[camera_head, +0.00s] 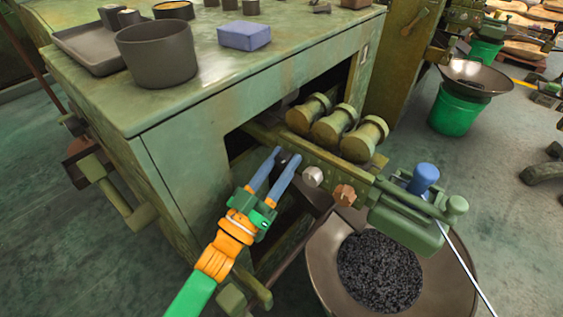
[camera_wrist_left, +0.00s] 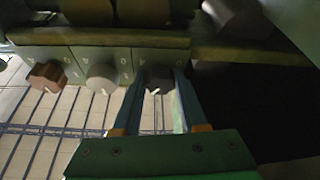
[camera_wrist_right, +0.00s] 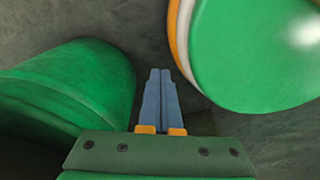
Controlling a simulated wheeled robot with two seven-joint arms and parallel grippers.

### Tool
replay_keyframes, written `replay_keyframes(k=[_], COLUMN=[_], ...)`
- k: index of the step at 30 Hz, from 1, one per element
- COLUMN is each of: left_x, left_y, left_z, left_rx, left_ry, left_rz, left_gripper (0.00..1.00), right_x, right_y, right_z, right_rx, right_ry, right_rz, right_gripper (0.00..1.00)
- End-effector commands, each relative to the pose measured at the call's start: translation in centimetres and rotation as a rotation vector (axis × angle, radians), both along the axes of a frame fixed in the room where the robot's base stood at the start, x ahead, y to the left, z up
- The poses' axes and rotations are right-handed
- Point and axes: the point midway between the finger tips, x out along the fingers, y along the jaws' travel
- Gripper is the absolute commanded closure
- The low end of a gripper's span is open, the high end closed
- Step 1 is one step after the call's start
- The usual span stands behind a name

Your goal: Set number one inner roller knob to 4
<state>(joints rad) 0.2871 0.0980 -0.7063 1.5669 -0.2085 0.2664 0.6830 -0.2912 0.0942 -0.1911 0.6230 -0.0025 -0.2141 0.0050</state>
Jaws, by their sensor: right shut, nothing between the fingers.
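Three roller knobs sit in a row on the machine's front panel: a dark knob (camera_wrist_left: 157,79), a silver knob (camera_wrist_left: 102,78) and a brown knob (camera_wrist_left: 47,76). In the head view the silver knob (camera_head: 313,176) and brown knob (camera_head: 344,194) show to the right of my left gripper (camera_head: 283,158). In the left wrist view, my left gripper (camera_wrist_left: 159,80) has its two blue fingers on either side of the dark knob. I cannot tell whether they press on it. Pale panel marks are too blurred to read. In the right wrist view, my right gripper (camera_wrist_right: 160,75) is shut and empty.
Three brass-green rollers (camera_head: 337,130) stand above the knobs. A green block with a blue-topped post (camera_head: 425,177) lies to the right. A wide bowl (camera_head: 455,272) of dark pieces is below. The worktop (camera_head: 270,75) holds a grey pot (camera_head: 157,55) and a blue block (camera_head: 244,36).

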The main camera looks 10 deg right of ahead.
Motion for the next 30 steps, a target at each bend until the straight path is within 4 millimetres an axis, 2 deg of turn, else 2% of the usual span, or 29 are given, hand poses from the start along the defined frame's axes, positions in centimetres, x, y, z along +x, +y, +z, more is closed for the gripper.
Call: replay_keyframes(k=[1,3,4,7,11,17,18,30], left_x=[-0.01,0.00,0.00,0.00,0.08,0.03,0.03,-0.37], left_y=[0.01,0.02,0.02,0.02,0.09,0.06,0.06,0.59], left_z=[0.00,-0.02,-0.02,-0.03,-0.09,-0.07,-0.07,-0.37], left_rx=[0.000,0.000,0.000,0.005,0.080,0.077,0.077,0.077], left_ry=[0.000,0.000,0.000,-0.006,-0.099,-0.097,-0.097,-0.096], left_rz=[0.000,0.000,0.000,0.000,0.001,0.000,0.000,0.001], left_gripper=[0.75,0.94,1.00,1.00,1.00,1.00,0.47,0.45], right_x=[0.01,0.01,0.00,0.00,0.01,0.01,0.01,0.00], right_y=[0.09,0.19,0.23,0.35,0.46,0.45,0.45,0.10], right_z=[0.00,0.00,0.00,-0.02,-0.16,-0.12,-0.12,-0.08], right_rx=[0.001,0.003,0.003,0.005,0.007,0.007,0.007,0.002], right_ry=[0.000,0.001,0.001,0.000,0.000,0.000,-0.001,-0.001], right_rz=[0.000,-0.001,-0.001,0.000,-0.001,-0.001,-0.001,0.000], right_gripper=[1.00,1.00,1.00,1.00,1.00,1.00,1.00,1.00])
